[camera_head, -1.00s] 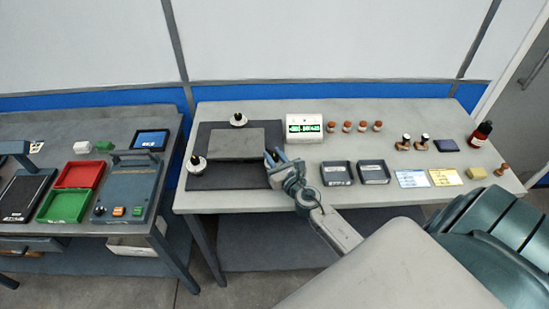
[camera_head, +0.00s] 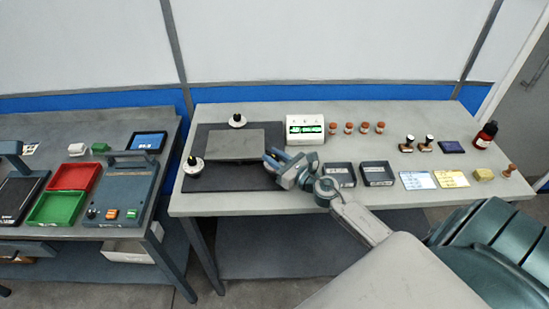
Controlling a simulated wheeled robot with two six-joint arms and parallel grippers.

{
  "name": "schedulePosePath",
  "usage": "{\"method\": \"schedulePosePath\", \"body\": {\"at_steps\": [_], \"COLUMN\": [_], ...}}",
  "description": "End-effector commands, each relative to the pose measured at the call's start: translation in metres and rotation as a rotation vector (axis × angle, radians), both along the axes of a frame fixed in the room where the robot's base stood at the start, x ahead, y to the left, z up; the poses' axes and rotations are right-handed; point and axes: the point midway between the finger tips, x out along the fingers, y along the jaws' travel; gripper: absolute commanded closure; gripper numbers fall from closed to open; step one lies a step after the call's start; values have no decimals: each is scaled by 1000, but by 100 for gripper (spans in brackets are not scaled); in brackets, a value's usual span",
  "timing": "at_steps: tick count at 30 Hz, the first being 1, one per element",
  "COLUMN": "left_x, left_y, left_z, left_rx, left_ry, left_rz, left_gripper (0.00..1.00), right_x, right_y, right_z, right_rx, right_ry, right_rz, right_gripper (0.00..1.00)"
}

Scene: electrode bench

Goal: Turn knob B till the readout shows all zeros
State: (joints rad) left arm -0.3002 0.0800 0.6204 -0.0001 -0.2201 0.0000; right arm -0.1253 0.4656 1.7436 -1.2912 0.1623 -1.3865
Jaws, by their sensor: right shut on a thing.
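The white readout box (camera_head: 306,130) stands at the back of the bench, with green lit digits too small to read. A flat grey plate (camera_head: 235,147) lies on a dark mat (camera_head: 225,184). A white knob with a black top (camera_head: 237,121) is behind the plate, and a similar knob (camera_head: 194,165) is at its left; I cannot read their letters. My right gripper (camera_head: 273,161) is at the plate's right edge, its fingers pointing left. It is shut on knob B, which the fingers and wrist hide. My left gripper is not in view.
Two dark trays (camera_head: 339,175) (camera_head: 377,173) lie just right of my right wrist. Several brown-capped jars (camera_head: 348,128) stand behind them. Stamps, cards and a red bottle (camera_head: 485,134) are farther right. A second table with a red tray (camera_head: 75,177) and green tray (camera_head: 58,208) is at the left.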

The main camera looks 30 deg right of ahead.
Motion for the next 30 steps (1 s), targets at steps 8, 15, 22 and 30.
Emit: {"method": "schedulePosePath", "body": {"at_steps": [8, 15, 22, 30], "left_x": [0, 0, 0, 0], "left_y": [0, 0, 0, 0], "left_z": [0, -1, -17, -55], "left_rx": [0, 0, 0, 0], "left_ry": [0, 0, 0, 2], "left_rz": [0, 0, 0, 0], "left_gripper": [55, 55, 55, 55], "right_x": [0, -1, -26, -63], "right_y": [0, -1, -6, -17], "right_z": [1, 0, -5, -7], "right_rx": [0, -1, -3, -7], "right_ry": [-1, 0, 1, -2], "right_rz": [-1, -1, 1, 0], "right_gripper": [55, 55, 55, 55]}}
